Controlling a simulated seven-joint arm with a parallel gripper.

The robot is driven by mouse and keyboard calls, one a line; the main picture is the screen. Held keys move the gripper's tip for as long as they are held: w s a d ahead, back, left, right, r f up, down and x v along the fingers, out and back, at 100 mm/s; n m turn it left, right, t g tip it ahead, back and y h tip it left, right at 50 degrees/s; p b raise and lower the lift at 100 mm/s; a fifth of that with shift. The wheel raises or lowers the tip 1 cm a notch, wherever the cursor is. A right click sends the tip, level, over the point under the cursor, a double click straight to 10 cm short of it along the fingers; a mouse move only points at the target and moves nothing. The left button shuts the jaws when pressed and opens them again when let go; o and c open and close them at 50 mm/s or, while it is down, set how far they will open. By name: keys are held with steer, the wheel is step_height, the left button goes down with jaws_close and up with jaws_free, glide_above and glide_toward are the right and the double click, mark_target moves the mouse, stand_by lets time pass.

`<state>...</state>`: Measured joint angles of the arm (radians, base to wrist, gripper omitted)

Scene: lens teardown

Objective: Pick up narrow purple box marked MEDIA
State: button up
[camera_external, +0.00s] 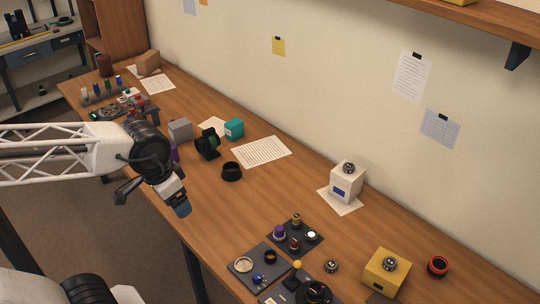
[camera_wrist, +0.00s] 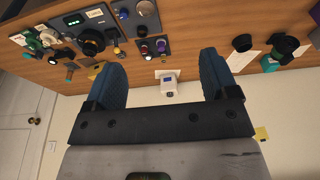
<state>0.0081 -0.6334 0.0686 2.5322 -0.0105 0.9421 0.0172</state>
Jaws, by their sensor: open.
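A narrow purple box (camera_external: 174,152) stands on the bench, just behind my wrist in the external view. My arm hides most of it, and its MEDIA marking cannot be read. A purple patch (camera_wrist: 317,36) at the right edge of the wrist view may be the same box, cut off by the frame. My gripper (camera_external: 183,207) is in the air near the bench's front edge, to the front and right of the box. In the wrist view my gripper (camera_wrist: 162,72) has its two blue fingers wide apart, with nothing between them.
Beside the purple box stand a grey box (camera_external: 180,129), a black stand with a green lens (camera_external: 207,144) and a teal box (camera_external: 234,129). A black ring (camera_external: 231,171) lies nearby. Dark trays (camera_external: 247,266) with lens parts, a yellow box (camera_external: 386,272) and a white box (camera_external: 346,184) lie right.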

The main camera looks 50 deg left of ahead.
steer(key=o, duration=0.3)
steer(key=shift+a, duration=0.1)
steer(key=m+g+y, duration=0.3)
steer(key=m+y, duration=0.9)
steer(key=m, duration=0.1)
glide_above(170, 154)
steer(key=s+d, duration=0.3)
steer(key=d, duration=1)
step_height(170, 154, down, 17)
steer(key=w+a+f+m, duration=0.1)
steer(key=a+f+m, duration=0.1)
steer(key=f, duration=0.1)
steer(key=a+f+m+t+y, duration=0.1)
steer(key=a+f+m, duration=0.1)
steer(key=a+f, duration=0.1)
steer(key=w+a+f+m, duration=0.1)
steer(key=a+f, duration=0.2)
steer(key=shift+w+a+f+m+t+y, duration=0.15)
steer(key=shift+w+m+t+y, duration=0.15)
steer(key=shift+w+m+y, duration=0.1)
steer(key=shift+x, duration=1.3)
